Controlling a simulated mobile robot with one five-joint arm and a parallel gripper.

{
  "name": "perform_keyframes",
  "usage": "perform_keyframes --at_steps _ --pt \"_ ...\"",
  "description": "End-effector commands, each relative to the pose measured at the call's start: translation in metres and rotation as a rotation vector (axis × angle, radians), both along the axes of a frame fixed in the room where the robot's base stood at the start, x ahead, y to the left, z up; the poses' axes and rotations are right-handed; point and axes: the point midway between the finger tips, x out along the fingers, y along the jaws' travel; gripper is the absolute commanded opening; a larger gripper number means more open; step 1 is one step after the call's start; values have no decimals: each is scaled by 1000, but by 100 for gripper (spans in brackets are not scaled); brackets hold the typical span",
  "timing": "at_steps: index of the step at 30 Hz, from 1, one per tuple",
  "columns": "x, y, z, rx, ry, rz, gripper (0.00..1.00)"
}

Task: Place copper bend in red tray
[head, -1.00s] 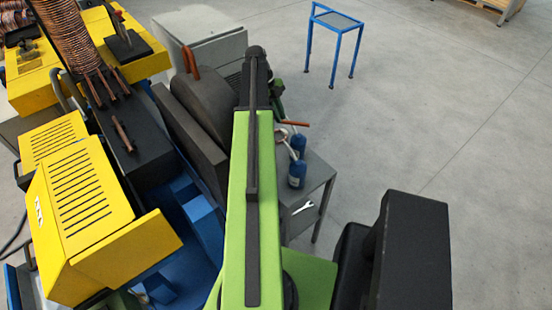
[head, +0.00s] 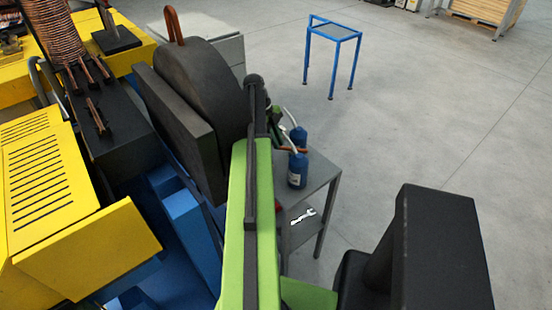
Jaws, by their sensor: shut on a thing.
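My arm runs up the middle of the picture and hides much of the bench behind it. My gripper (head: 274,142) is small and mostly covered by the arm, so its fingertips do not show clearly. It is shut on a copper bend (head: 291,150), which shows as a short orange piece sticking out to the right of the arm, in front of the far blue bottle. A small red patch (head: 278,207) shows at the arm's right edge over the grey bench. It may be part of the red tray; the rest is hidden.
Blue bottles (head: 297,171) with pale hoses stand on the grey bench (head: 318,174). A spanner (head: 303,216) lies on its lower shelf. A dark machine (head: 190,125) with an upright copper U piece (head: 174,24) stands left. A blue stand (head: 334,32) is at the back.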

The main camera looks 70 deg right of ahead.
Motion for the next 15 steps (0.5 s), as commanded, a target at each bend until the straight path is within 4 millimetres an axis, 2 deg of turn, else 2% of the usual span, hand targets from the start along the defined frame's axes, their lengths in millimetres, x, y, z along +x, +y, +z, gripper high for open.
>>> perform_keyframes --at_steps 1,4,6,11,15 --pt "0 0 -22 0 0 0 0" --pt "0 0 -44 0 0 0 0" --pt "0 0 -51 0 0 0 0" --pt "0 0 -49 0 0 -1 0" --pt "-1 0 -72 0 0 -1 0"
